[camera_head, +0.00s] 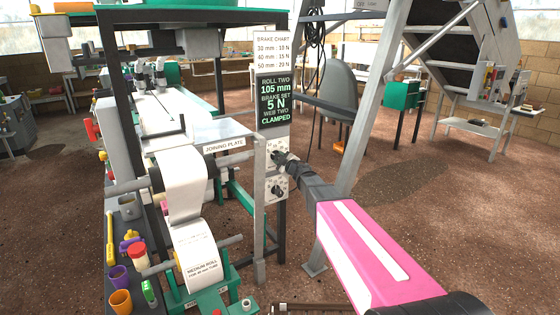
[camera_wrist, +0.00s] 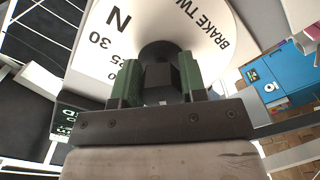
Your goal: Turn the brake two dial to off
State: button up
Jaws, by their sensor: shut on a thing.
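The brake two dial (camera_wrist: 205,28) has a white round face with "BRAKE TW", "N", "30" and "25" printed on it in the wrist view. Its dark knob (camera_wrist: 158,52) stands between the green fingers of my gripper (camera_wrist: 161,80), which is shut on it. In the head view my gripper (camera_head: 284,160) reaches the upper of two dials on the grey post, and hides much of that dial. The knob's pointer and the off mark cannot be made out.
A second dial (camera_head: 277,190) sits just below on the same post. Above are a dark display (camera_head: 273,99) reading "BRAKE SET 5 N" and "WEB TWO CLAMPED", and a brake chart (camera_head: 273,51). The joining plate (camera_head: 215,138) and paper roll stand left.

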jog(key=n, duration=0.4)
jog(key=shift+r+n, duration=0.15)
jog(key=shift+n, duration=0.25)
dwell(0.4)
jog(key=o, duration=0.9)
jog(key=v, duration=1)
jog(key=shift+s+d, duration=0.3)
jog(key=shift+d, duration=0.1)
